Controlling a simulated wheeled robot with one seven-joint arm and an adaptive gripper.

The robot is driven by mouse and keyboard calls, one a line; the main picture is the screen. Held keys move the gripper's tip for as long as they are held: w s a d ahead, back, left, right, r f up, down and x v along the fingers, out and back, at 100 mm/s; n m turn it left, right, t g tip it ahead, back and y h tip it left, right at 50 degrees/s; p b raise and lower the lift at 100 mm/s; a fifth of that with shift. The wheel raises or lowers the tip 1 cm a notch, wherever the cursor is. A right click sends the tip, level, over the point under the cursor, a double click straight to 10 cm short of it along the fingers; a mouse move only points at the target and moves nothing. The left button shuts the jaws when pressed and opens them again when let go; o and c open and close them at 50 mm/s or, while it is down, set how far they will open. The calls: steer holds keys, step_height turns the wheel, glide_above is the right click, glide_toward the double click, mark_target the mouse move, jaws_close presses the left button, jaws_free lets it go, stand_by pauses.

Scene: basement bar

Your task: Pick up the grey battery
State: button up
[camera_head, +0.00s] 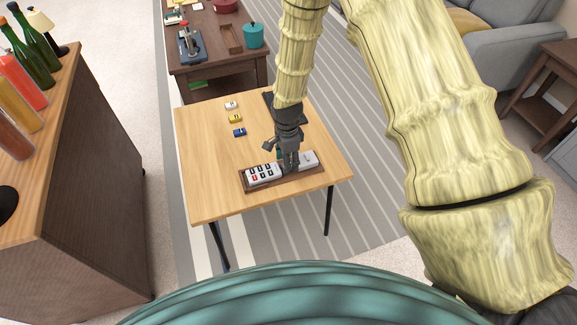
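A brown tray (284,186) lies near the front of the small wooden table. In it, a white block with dark and red markings (263,173) lies on the left and a plain light-grey block (309,159) on the right. I cannot tell for sure which thing is the grey battery; the light-grey block fits the colour best. My gripper (289,166) points down over the middle of the tray, between the two blocks. Its fingers are small and dark and hide that part of the tray. I cannot tell whether they touch or hold anything.
Small white (231,105), yellow (235,118) and blue (239,132) items stand in a row on the table (205,180). A dark flat object (269,101) lies at its back edge, behind my arm. A wooden cabinet with bottles (100,170) stands left. The table's right side is clear.

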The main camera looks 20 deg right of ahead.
steer(key=shift+f, duration=0.95)
steer(key=shift+c, duration=0.2)
steer(key=c, duration=1)
steer(key=shift+c, duration=0.2)
